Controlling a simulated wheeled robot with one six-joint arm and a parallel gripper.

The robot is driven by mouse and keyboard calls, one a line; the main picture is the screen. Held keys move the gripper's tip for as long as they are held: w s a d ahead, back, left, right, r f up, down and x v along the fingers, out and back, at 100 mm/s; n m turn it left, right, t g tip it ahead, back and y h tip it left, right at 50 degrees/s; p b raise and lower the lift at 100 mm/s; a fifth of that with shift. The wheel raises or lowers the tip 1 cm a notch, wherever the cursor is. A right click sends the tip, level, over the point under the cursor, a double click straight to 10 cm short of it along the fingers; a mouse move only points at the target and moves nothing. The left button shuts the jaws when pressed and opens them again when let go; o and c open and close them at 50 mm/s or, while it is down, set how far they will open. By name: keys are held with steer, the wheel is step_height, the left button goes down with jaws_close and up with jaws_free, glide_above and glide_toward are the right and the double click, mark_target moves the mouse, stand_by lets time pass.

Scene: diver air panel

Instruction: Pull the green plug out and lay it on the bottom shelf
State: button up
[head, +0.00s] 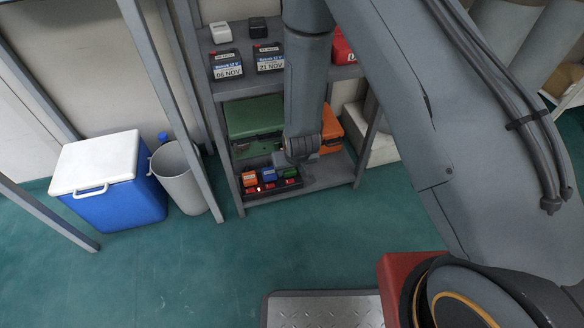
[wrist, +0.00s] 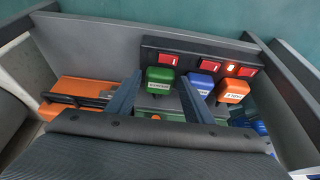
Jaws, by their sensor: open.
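The green plug (wrist: 160,82) sits in a black socket strip (wrist: 152,43) with red switches, beside a blue plug (wrist: 203,82) and an orange plug (wrist: 233,90). In the head view the green plug (head: 290,173) is at the right of the row, on the strip lying on the bottom shelf (head: 338,172). My gripper (wrist: 160,84) is open, with one finger on each side of the green plug. I cannot tell whether the fingers touch it. The fingers are hidden in the head view behind my wrist.
The shelf to the right of the strip looks bare. Labelled batteries (head: 226,64) stand on the shelf above. A grey bin (head: 178,178) stands left of the rack.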

mark_target(290, 172)
steer(key=shift+w+a+f, duration=0.1)
steer(key=shift+w+f, duration=0.1)
steer(key=shift+f, duration=0.35)
steer(key=c, duration=0.9)
steer(key=shift+c, duration=0.2)
steer(key=shift+r+p, duration=1.65)
steer(key=shift+r, duration=0.15)
steer(key=shift+r+p, duration=0.25)
steer(key=shift+p, duration=0.9)
